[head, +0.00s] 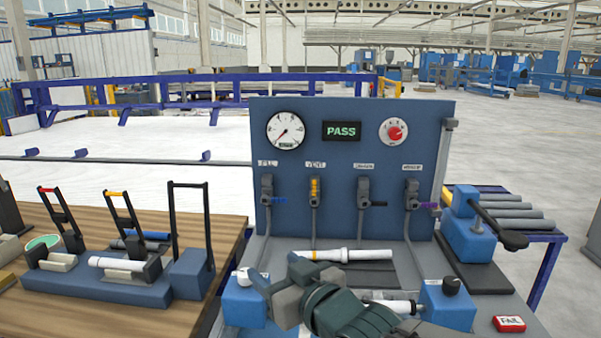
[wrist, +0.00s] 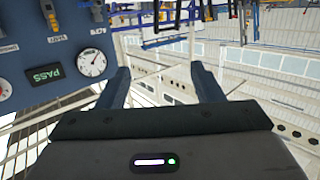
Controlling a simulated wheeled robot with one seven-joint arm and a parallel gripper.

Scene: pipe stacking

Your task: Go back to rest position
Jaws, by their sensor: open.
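My gripper (head: 262,288) is low in the middle of the head view, in front of the blue test panel (head: 340,215). In the wrist view its two fingers (wrist: 162,88) stand apart with nothing between them. A white pipe with a yellow band (head: 343,255) lies on the bench behind my gripper, apart from it. Another white piece with a dark end (head: 392,306) shows partly behind my arm, next to the right blue block (head: 447,302). The panel's display (head: 341,131) reads PASS.
A left blue block (head: 245,300) stands close to my gripper. A wooden table (head: 30,315) at left holds a fixture with black levers (head: 190,230). A blue clamp with a black handle (head: 470,230) and a rack of grey pipes (head: 515,213) are at right. A red FAIL button (head: 509,324) is front right.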

